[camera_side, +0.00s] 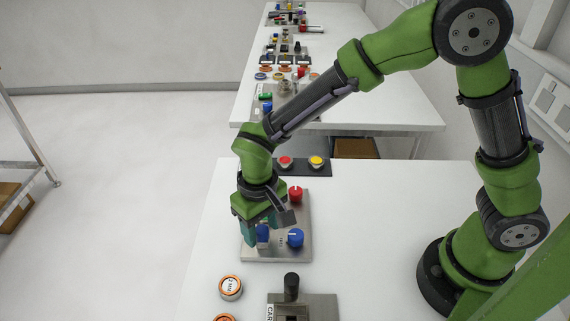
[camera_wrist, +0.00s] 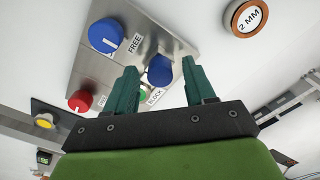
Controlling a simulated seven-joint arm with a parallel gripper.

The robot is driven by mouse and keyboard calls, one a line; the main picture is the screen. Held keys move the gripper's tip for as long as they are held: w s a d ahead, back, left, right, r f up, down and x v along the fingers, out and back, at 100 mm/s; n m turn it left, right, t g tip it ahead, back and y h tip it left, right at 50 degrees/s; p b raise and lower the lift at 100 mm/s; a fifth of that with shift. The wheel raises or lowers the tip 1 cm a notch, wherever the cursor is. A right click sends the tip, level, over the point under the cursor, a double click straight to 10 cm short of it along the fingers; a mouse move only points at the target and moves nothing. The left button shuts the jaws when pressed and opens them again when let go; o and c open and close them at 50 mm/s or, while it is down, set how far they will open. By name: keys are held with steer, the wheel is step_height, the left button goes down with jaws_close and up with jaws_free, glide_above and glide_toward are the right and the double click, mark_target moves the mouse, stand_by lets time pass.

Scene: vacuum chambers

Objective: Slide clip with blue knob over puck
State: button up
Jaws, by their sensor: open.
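A metal plate (camera_side: 279,252) on the white table carries a red knob (camera_side: 295,194) and two blue knobs. One blue knob (camera_side: 262,233) is at my gripper (camera_side: 260,228); the other blue knob (camera_side: 295,238) stands to its right. In the wrist view, my gripper (camera_wrist: 159,67) is open, with one teal finger on each side of the nearer blue knob (camera_wrist: 160,70). The other blue knob (camera_wrist: 104,36) lies outside the fingers, by a FREE label; a BLOCK label is near the nearer one. The clip and puck cannot be told apart clearly; the fingers hide part of the plate.
An orange-rimmed disc marked 2 MM (camera_side: 231,287) lies in front of the plate, with another partly cut off below. A black-handled fixture (camera_side: 291,290) stands at the front. Red and yellow buttons (camera_side: 300,162) are behind. The table's right side is clear up to my base.

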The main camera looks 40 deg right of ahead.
steer(key=shift+c, duration=0.4)
jaws_close()
steer(key=shift+w+d, duration=1)
steer(key=shift+d, duration=0.05)
steer(key=shift+c, duration=0.3)
jaws_free()
steer(key=shift+o, duration=0.7)
steer(key=shift+a, duration=0.1)
step_height(320, 180, up, 17)
